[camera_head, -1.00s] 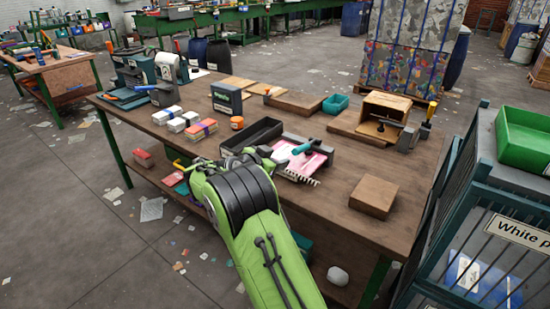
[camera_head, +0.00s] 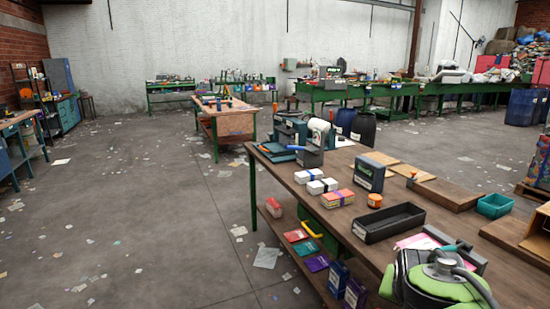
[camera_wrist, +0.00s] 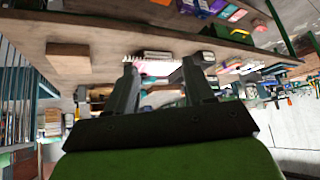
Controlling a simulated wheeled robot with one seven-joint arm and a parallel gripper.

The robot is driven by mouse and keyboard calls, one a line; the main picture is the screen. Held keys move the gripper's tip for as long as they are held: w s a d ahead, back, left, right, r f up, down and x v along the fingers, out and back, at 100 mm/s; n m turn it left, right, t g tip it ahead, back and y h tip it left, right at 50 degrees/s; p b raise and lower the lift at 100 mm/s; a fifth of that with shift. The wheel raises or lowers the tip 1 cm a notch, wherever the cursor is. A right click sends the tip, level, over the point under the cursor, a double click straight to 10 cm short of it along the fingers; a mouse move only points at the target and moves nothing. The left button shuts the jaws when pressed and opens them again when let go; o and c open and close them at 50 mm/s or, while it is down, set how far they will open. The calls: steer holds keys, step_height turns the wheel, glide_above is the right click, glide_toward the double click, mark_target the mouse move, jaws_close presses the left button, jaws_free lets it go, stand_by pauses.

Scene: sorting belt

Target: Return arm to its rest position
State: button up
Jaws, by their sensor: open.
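My green arm (camera_head: 440,284) shows at the lower right of the head view, beside and over the wooden workbench (camera_head: 478,236). My gripper (camera_wrist: 160,88) is in the wrist view. Its two dark fingers stand apart with nothing between them. The wrist view is upside down, with the bench (camera_wrist: 105,35) across the top and the fingers apart from the things on it. In the head view the fingertips cannot be made out.
On the bench are a black tray (camera_head: 388,222), a teal bin (camera_head: 495,205), an orange tub (camera_head: 374,200) and small boxes (camera_head: 323,186). A wooden block (camera_wrist: 68,62) shows in the wrist view. Open floor (camera_head: 140,220) with scattered paper lies left of the bench.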

steer(key=s+a+f+n+g+y, duration=0.15)
steer(key=s+a+n, duration=0.25)
steer(key=s, duration=0.5)
steer(key=s+a+f+n+t+y, duration=0.1)
steer(key=s+a+f+n+y, duration=0.15)
steer(key=s+a, duration=0.4)
step_height(320, 180, up, 13)
steer(key=s+d+p, duration=0.1)
steer(key=d+p, duration=0.1)
steer(key=p, duration=1.1)
steer(key=shift+s+r+n+g, duration=0.1)
steer(key=shift+s+n+g, duration=0.05)
steer(key=shift+n+g, duration=0.1)
